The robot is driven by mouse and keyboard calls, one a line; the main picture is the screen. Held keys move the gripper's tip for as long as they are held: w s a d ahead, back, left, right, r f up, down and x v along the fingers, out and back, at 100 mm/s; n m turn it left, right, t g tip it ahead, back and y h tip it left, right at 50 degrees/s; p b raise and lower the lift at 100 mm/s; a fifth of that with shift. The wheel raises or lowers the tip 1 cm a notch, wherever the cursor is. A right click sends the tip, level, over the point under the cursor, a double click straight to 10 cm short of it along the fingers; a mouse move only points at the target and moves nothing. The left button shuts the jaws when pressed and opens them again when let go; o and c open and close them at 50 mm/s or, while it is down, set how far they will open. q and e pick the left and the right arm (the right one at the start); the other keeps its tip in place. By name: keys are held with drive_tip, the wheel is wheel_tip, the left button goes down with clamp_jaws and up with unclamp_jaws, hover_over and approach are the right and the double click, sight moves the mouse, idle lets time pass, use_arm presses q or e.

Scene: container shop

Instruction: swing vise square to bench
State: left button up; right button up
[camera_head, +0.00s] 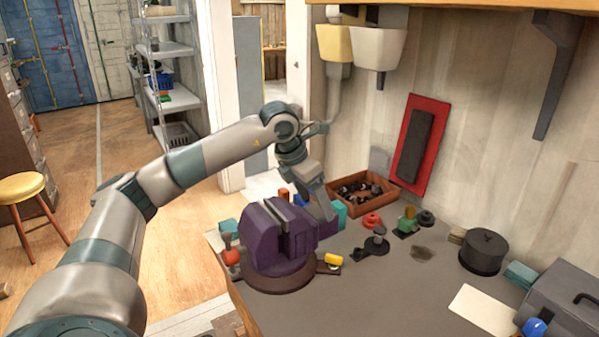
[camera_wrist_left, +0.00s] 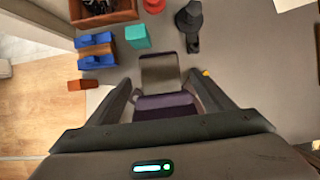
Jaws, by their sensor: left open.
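The purple vise (camera_head: 280,240) stands on a round dark base on the grey bench (camera_head: 375,305). Its body is turned at an angle to the bench edge. A red-knobbed handle (camera_head: 231,257) is at its left side and a yellow-ended piece (camera_head: 333,259) at its right. My left gripper (camera_head: 322,207) reaches down at the vise's far right side. In the wrist view, the open fingers of the left gripper (camera_wrist_left: 160,78) are on either side of the vise's grey and purple end (camera_wrist_left: 165,103). Contact cannot be told. My right gripper is not in view.
A red ring (camera_head: 372,220), a black stand (camera_head: 377,243) and a black round pot (camera_head: 484,252) stand to the right. The front bench is clear.

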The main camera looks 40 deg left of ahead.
use_arm(q)
drive_tip(key=b+v, duration=0.1)
drive_tip(key=v, duration=0.6)
drive_tip(key=b+v, duration=0.1)
drive_tip(key=v, duration=0.3)
drive_tip(key=shift+s+r, duration=0.2)
drive_tip(key=shift+r, duration=0.1)
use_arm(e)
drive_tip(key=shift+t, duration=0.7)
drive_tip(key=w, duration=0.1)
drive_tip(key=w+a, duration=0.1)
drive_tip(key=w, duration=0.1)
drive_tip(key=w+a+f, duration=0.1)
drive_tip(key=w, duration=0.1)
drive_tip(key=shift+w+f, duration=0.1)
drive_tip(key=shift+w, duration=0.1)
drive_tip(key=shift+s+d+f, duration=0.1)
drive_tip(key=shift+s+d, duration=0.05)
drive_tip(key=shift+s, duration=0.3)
